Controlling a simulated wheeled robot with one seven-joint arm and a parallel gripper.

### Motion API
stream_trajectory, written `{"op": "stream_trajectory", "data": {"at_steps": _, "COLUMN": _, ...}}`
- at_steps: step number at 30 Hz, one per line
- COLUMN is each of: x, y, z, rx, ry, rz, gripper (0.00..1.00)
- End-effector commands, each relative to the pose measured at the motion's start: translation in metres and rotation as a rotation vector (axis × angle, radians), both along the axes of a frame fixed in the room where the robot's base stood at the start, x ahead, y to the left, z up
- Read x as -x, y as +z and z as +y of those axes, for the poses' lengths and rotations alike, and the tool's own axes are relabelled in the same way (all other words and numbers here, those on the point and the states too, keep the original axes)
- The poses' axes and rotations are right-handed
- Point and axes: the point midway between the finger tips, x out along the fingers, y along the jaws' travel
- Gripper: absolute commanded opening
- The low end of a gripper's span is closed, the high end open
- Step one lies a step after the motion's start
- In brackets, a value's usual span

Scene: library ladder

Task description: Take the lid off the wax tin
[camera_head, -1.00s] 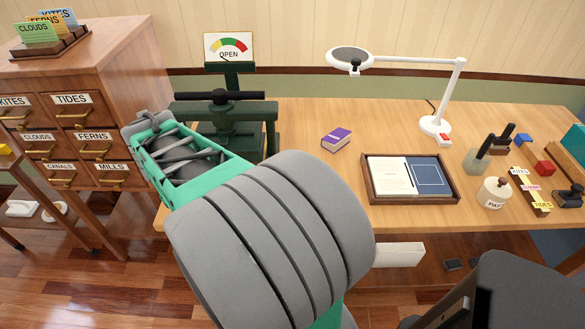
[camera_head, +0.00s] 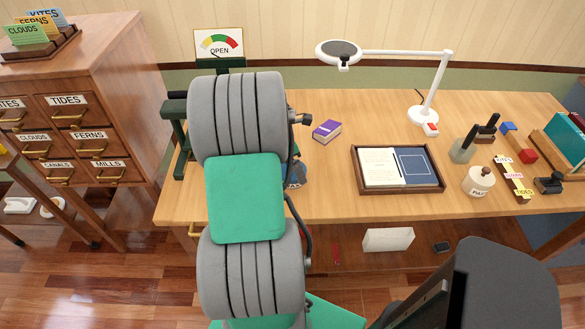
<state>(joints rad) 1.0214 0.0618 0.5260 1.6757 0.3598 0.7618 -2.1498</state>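I cannot make out a wax tin or its lid in the head view. My arm's thick grey and green links rise through the left-centre of the picture, in front of the desk (camera_head: 335,205) and the green press. My gripper's fingers cannot be made out; they may be hidden behind these links. A small dark, blue-grey piece (camera_head: 297,174) shows at the links' right edge over the desk; I cannot tell what it is. A cream jar (camera_head: 479,182) with a brown knob stands at the desk's right; its label is only partly readable.
A purple book (camera_head: 327,130), a framed tray (camera_head: 397,190) and a white lamp (camera_head: 424,115) stand on the desk. Label blocks (camera_head: 514,180) and a teal book rack lie at the right. The drawer cabinet (camera_head: 80,110) is at left. The desk front between links and tray is clear.

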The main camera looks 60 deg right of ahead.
Motion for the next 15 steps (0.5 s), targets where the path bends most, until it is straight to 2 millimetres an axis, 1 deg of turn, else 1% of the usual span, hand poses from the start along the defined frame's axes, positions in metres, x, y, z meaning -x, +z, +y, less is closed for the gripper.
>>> {"op": "stream_trajectory", "data": {"at_steps": 6, "x": -0.0004, "y": -0.0007, "z": -0.0006, "rx": 0.001, "ry": 0.001, "rz": -0.001, "gripper": 0.99}}
{"op": "stream_trajectory", "data": {"at_steps": 15, "x": -0.0005, "y": -0.0004, "z": -0.0005, "rx": 0.001, "ry": 0.001, "rz": -0.001, "gripper": 0.75}}
